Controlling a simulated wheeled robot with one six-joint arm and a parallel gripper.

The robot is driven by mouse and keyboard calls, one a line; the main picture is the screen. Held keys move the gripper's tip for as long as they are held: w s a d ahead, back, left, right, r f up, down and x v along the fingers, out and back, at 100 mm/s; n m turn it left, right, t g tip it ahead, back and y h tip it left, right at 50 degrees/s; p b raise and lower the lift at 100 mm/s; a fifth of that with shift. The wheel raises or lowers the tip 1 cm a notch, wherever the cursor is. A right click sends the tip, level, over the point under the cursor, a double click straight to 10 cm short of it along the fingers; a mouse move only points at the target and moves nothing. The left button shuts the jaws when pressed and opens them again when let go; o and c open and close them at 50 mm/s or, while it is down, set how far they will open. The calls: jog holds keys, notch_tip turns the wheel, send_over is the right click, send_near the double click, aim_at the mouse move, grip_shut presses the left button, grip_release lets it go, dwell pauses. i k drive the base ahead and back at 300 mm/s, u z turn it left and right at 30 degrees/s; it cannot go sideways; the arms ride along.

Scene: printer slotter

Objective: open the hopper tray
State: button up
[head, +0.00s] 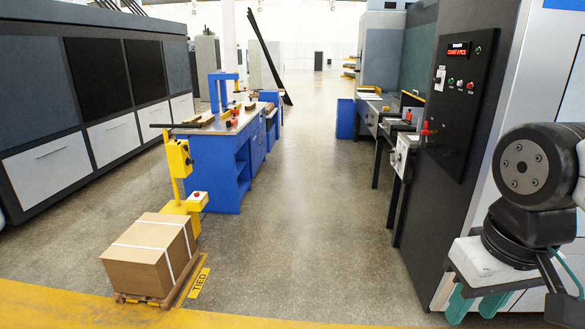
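I cannot tell for sure which part is the hopper tray. The dark machine (462,85) at the right has a red-lit display, buttons and a switch on its panel. A low metal feed section (388,112) with shelf-like surfaces juts from its left side, with a grey box-like part (402,155) at its near end. A red knob (426,130) shows beside it. My gripper (475,304) is at the lower right, in front of the machine and well apart from the feed section. Its two teal fingers are apart, with nothing seen between them.
A tied carton (150,250) on a pallet stands at the lower left, beside a yellow post unit (180,160). A blue workbench (215,160) with small items stands behind it. Dark cabinets (95,85) line the left. The middle floor aisle is clear.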

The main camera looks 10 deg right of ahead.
aim_at(411, 127)
jog(key=z, duration=0.1)
jog(key=i, duration=2)
jog(key=z, duration=0.5)
jog(key=i, duration=2.15)
jog(key=z, duration=0.2)
jog(key=k, duration=0.65)
jog(key=u, duration=0.35)
jog(key=i, duration=1.5)
jog(key=z, duration=0.5)
